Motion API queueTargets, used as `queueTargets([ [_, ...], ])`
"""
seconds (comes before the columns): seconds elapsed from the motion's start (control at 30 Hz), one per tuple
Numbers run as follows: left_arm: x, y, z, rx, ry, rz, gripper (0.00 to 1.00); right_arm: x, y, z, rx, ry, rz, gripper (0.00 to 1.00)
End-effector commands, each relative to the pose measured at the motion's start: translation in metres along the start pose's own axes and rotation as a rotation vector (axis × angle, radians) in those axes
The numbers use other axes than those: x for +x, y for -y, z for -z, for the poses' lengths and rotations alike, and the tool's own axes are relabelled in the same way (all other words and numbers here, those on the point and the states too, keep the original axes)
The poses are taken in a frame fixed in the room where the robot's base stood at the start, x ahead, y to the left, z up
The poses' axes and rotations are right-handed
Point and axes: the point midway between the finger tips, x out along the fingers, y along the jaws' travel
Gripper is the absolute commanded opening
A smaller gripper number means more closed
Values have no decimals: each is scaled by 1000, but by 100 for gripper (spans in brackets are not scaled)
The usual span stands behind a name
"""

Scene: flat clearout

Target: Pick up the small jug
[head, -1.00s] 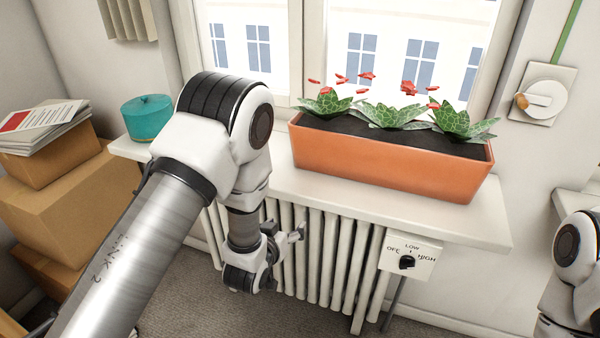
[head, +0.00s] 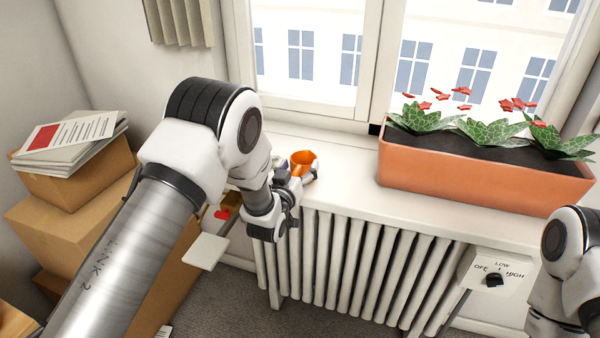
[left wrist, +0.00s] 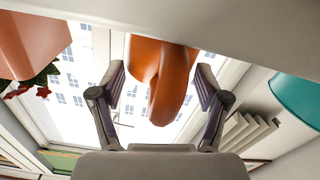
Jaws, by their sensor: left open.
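The small jug (head: 303,162) is orange and stands on the white window sill near its left part, partly hidden by my left gripper. My left gripper (head: 292,175) is at the sill's front edge, right at the jug. In the left wrist view the jug (left wrist: 170,85) hangs into the picture from the top, its curved handle pointing down between the two spread fingers of my left gripper (left wrist: 160,78). There is a gap on both sides of the handle. My right arm shows at the right edge of the head view, its gripper out of the picture.
An orange planter (head: 480,182) with red-flowered plants stands to the right on the sill (head: 345,175). A radiator (head: 350,265) is below. Cardboard boxes (head: 75,190) with papers are at left. A teal pot (left wrist: 298,100) shows at right in the left wrist view.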

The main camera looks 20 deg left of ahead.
Motion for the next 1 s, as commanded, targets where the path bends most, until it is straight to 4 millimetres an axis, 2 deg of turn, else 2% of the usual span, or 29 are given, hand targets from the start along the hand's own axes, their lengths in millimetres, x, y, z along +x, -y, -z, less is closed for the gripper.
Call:
queueTargets([
  [0.17, 0, 0, 0, 0, 0, 0, 75, 0, 0, 0, 0, 0, 0, 40],
  [0.3, 0, 0, 0, 1, 0, -1, 26, 0, 0, 0, 0, 0, 0, 40],
  [0.37, 0, 0, 0, 1, 0, 0, 5, 0, 0, 0, -1, 0, 0, 40],
  [0.4, 0, 0, 0, 1, 0, 0, 0, 0, 0, 0, -1, 0, 0, 40],
  [0.8, 0, 0, 1, 1, 0, 0, 0, 0, 0, 0, -1, 0, 0, 40],
  [1.0, 4, -1, 13, 0, -2, 0, 0, -7, 0, 0, -1, 0, 0, 40],
])
